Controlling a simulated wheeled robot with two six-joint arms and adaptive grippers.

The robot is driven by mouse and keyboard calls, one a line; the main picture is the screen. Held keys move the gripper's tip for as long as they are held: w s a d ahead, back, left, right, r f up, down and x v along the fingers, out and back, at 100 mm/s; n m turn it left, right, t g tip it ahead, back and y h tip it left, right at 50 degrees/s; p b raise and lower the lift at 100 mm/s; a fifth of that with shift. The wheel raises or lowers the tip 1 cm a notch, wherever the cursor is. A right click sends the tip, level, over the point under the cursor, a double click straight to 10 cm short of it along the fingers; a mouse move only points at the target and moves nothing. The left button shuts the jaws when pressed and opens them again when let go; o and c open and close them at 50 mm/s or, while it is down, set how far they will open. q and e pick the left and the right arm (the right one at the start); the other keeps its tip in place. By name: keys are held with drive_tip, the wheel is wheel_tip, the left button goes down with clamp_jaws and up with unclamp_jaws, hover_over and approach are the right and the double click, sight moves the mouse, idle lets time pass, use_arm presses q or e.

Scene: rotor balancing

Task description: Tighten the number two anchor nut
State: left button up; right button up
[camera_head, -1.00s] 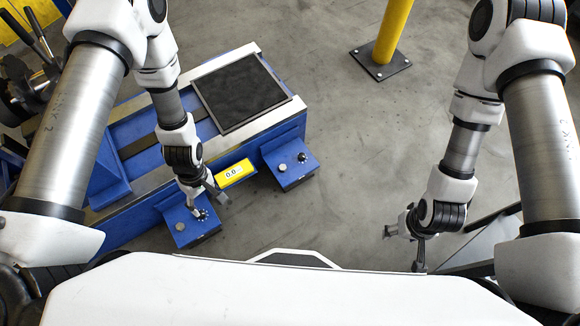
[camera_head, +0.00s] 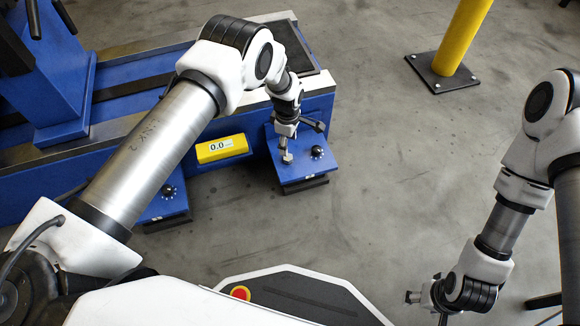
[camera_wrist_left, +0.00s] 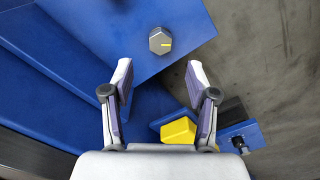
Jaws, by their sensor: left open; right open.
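A grey hex nut (camera_wrist_left: 160,41) with a yellow mark on top sits on a blue plate in the left wrist view. In the head view, a grey nut (camera_head: 287,157) stands on the right blue foot block (camera_head: 305,172). I cannot read a number on it. My left gripper (camera_head: 302,140) is over that block, close to the nut. In the left wrist view my left gripper (camera_wrist_left: 158,82) is open and empty, its fingers apart and the hex nut beyond the tips. My right gripper (camera_head: 427,306) is open and empty at the lower right, away from the machine.
A yellow display (camera_head: 221,148) reads 0.0. Another blue foot block (camera_head: 165,207) with a knob is partly behind my left arm. A yellow post (camera_head: 462,38) stands at the back right. Open floor lies between.

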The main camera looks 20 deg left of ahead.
sight(288, 157)
use_arm(q)
wheel_tip(288, 157, down, 7)
drive_tip(key=b, duration=0.3)
drive_tip(key=shift+f, duration=0.15)
clamp_jaws()
